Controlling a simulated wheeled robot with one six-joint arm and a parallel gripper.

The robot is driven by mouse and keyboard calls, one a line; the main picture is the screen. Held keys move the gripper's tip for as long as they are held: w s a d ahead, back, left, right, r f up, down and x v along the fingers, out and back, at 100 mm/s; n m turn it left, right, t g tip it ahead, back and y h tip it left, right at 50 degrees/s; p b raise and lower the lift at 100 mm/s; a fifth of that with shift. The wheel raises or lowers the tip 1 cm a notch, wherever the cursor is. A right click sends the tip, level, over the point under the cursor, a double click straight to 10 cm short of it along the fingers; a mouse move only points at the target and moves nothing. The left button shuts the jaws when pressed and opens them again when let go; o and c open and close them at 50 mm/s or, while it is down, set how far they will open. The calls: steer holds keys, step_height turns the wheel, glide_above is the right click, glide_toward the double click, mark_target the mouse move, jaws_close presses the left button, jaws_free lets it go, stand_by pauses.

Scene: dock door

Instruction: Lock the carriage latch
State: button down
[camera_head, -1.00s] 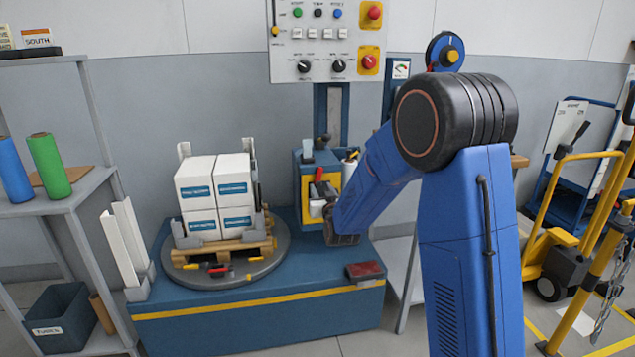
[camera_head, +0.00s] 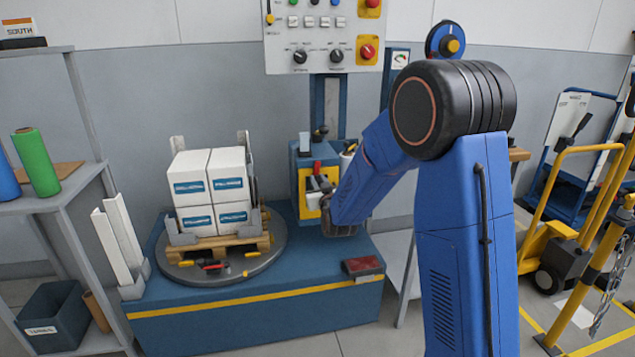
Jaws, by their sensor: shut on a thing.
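The carriage (camera_head: 303,151) is a blue box with a yellow front at the foot of the mast, behind the turntable machine. A small red lever (camera_head: 317,167), which looks like the carriage latch, stands up at its front. My gripper (camera_head: 323,186) is at the carriage's front, its dark jaws right at the red lever. The jaws look closed on it, but my wrist and forearm hide part of the contact and the carriage's right side.
White cartons (camera_head: 212,188) stand on a wooden pallet (camera_head: 210,249) on the round turntable (camera_head: 268,262), left of my gripper. A control panel (camera_head: 322,35) hangs above the carriage. A grey shelf (camera_head: 70,195) is at left. A yellow pallet truck (camera_head: 560,250) stands at right.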

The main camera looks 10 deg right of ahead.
steer(key=shift+d+n, duration=0.45)
steer(key=shift+n, duration=0.65)
steer(key=c, duration=1.6)
jaws_free()
steer(key=shift+c, duration=0.2)
